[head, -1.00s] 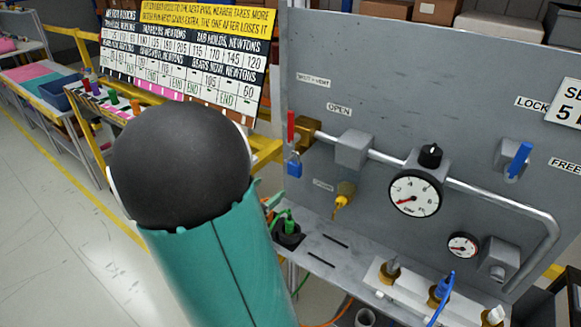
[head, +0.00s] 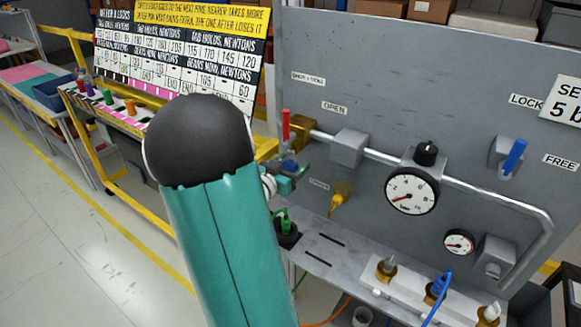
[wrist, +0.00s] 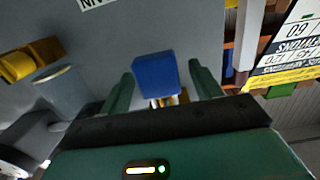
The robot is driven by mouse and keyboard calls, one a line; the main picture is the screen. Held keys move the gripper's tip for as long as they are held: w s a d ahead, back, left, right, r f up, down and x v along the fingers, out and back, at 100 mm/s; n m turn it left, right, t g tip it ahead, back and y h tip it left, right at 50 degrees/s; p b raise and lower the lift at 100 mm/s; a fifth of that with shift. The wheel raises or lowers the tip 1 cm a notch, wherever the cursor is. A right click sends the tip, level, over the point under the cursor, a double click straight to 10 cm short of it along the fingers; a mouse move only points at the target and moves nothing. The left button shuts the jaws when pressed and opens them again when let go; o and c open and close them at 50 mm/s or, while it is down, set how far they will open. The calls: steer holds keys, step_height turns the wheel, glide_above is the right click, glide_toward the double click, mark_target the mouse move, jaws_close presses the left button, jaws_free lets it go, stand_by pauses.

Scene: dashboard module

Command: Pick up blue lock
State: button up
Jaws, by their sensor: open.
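The blue lock (wrist: 155,74) shows in the wrist view between the two teal fingers of my gripper (wrist: 161,80). The fingers stand apart, with a gap on each side of the lock; I cannot tell how deep it sits between them. In the head view my gripper (head: 294,173) is at the left edge of the grey panel, below the red handle (head: 286,124).
A green plug (head: 286,226) sits on the ledge below my gripper. A sign board (head: 180,60) stands behind my arm.

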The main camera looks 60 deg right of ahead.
steer(key=c, duration=1.1)
steer(key=shift+r, duration=0.15)
